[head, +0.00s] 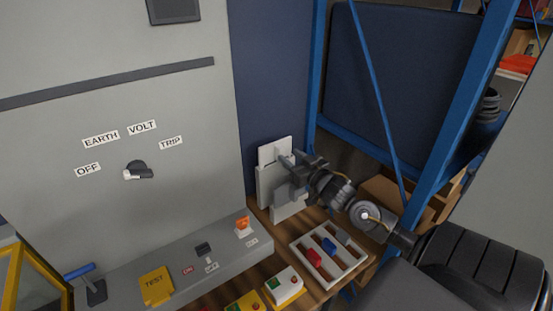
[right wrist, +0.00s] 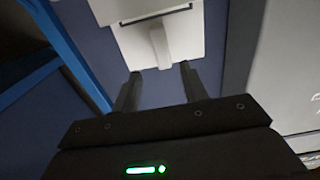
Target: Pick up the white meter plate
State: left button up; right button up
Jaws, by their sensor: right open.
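The white meter plate (head: 268,155) stands upright on the table, at the right side of the grey cabinet. My right gripper (head: 281,171) is in front of it and hides part of it. In the right wrist view the plate (right wrist: 130,38) is at the top, with a dark slot across it and a pale handle-like bar (right wrist: 160,46) down its middle. The open fingertips (right wrist: 160,70) lie on either side of the bar's lower end, and nothing is seen gripped. I cannot tell whether they touch it. My left gripper is not in view.
The grey cabinet (head: 60,140) has a rotary knob and a ledge with small switches. A white tray (head: 300,248) with red and blue pieces lies on the wooden table, near a button box (head: 284,285). A blue rack (head: 312,70) stands behind my right arm.

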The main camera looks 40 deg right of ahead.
aim_at(282, 153)
jog(key=w, duration=0.1)
jog(key=w+p, duration=0.1)
jog(key=w, duration=0.3)
jog(key=shift+f, duration=0.25)
jog(key=shift+s, duration=0.1)
grip_shut()
